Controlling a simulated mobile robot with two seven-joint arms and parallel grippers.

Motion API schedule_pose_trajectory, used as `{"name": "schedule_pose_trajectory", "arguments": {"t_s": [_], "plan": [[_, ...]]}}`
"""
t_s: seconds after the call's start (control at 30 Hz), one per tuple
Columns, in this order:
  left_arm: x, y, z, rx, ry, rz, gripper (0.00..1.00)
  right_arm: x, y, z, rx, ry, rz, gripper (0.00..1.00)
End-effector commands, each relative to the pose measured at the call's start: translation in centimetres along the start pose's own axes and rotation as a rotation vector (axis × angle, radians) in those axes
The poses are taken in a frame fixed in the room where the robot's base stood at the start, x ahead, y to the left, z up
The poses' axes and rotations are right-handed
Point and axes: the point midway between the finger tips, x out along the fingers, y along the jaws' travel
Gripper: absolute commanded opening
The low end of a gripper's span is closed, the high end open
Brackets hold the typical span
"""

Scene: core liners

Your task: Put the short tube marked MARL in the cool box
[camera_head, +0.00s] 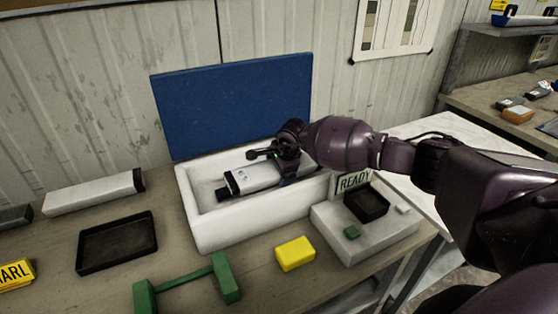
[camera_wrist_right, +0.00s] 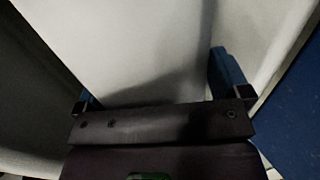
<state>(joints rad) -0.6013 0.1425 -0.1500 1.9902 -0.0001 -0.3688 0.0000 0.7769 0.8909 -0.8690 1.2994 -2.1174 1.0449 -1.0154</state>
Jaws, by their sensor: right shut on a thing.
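A short pale tube (camera_head: 255,177) with a black end cap lies within the walls of the white cool box (camera_head: 210,238). I cannot tell whether it touches the floor of the box, and no MARL mark is readable on it. My right gripper (camera_head: 284,162) is shut on this tube near its right end. In the right wrist view the pale tube (camera_wrist_right: 150,50) fills the space between the fingers (camera_wrist_right: 158,95). The blue lid (camera_head: 235,100) of the box stands open behind it. A yellow label reading "ARL" (camera_head: 15,274) is cut off at the left edge. My left gripper is not in view.
A longer pale tube (camera_head: 95,193) lies at the left, behind a black tray (camera_head: 117,243). A green bracket (camera_head: 190,287) and a yellow block (camera_head: 295,254) sit in front of the box. A grey unit (camera_head: 365,238) with a READY sign (camera_head: 354,181) stands at right.

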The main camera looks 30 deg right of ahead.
Motion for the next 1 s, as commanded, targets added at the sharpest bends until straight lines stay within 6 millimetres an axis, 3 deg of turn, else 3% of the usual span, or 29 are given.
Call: {"name": "schedule_pose_trajectory", "arguments": {"t_s": [0.97, 1.0], "plan": [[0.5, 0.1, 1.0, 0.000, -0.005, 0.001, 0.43, 0.9, 0.1, -0.1, 0.001, -0.002, -0.008, 0.26], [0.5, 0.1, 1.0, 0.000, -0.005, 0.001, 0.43, 1.1, 0.4, -0.1, 0.001, 0.000, -0.003, 1.00]]}}
